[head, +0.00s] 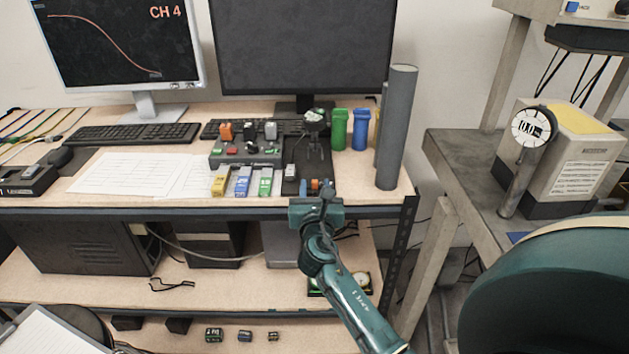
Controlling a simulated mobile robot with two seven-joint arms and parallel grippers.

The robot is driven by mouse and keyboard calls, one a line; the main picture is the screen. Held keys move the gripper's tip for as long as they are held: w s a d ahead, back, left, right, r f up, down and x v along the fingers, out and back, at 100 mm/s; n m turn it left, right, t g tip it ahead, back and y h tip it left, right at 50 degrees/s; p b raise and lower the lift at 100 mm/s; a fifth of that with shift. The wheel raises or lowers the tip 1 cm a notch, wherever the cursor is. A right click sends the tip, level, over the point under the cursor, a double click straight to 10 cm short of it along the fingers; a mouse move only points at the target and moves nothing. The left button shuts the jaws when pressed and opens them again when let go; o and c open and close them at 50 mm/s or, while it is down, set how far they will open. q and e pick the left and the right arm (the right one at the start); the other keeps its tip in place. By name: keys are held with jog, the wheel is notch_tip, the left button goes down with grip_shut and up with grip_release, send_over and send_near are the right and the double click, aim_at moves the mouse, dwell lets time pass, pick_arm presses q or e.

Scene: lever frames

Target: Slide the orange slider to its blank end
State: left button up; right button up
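A small orange piece (316,184) shows just beyond my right gripper (316,194), at the near end of a dark panel (322,172) on the desk. It looks like the orange slider, but it is partly hidden and its end markings are too small to read. My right gripper comes from below and reaches over the desk's front edge. Its fingertips are too small and covered to show whether they are open or touching the orange piece. Another orange block (225,131) stands on a grey control box (214,158) to the left. My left gripper is not in view.
Yellow (220,181), blue (243,182) and green (265,182) tabbed pieces stand in front of the control box. A dark stand (314,126), green (340,130) and blue (361,130) containers and a tall grey cylinder (397,125) stand behind and right. Papers (130,173) lie left.

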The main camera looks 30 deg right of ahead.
jog(key=shift+x, duration=1.35)
jog(key=shift+c, duration=0.3)
grip_shut()
